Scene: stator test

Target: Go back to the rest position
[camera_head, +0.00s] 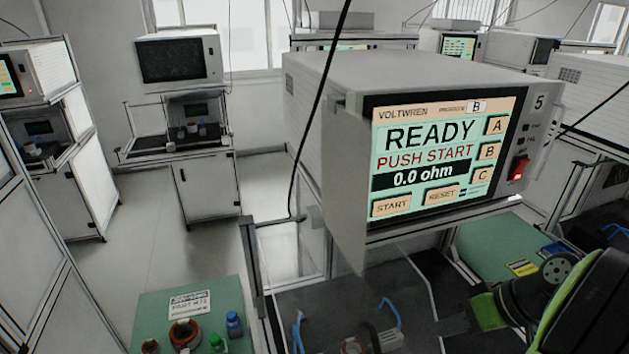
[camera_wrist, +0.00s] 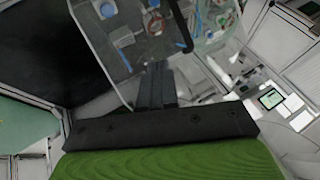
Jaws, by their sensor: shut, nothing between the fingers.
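My gripper (camera_wrist: 157,82) shows in the wrist view with its dark fingers together and nothing between them. It points toward a grey work surface with blue parts and a reddish ring (camera_wrist: 154,24), and I see no contact. In the head view my green and black arm is at the lower right, and the fingertips cannot be made out there. The tester (camera_head: 445,150) stands at centre right, its screen reading READY, PUSH START and 0.0 ohm. Its red switch (camera_head: 518,170) is lit.
A green mat (camera_head: 150,305) at lower left holds a copper-coloured stator (camera_head: 185,334), a blue bottle (camera_head: 234,323) and a green one (camera_head: 217,344). Blue clamp handles (camera_head: 390,312) rise from the dark bench below the tester. Open floor (camera_head: 150,240) lies at left, before other stations.

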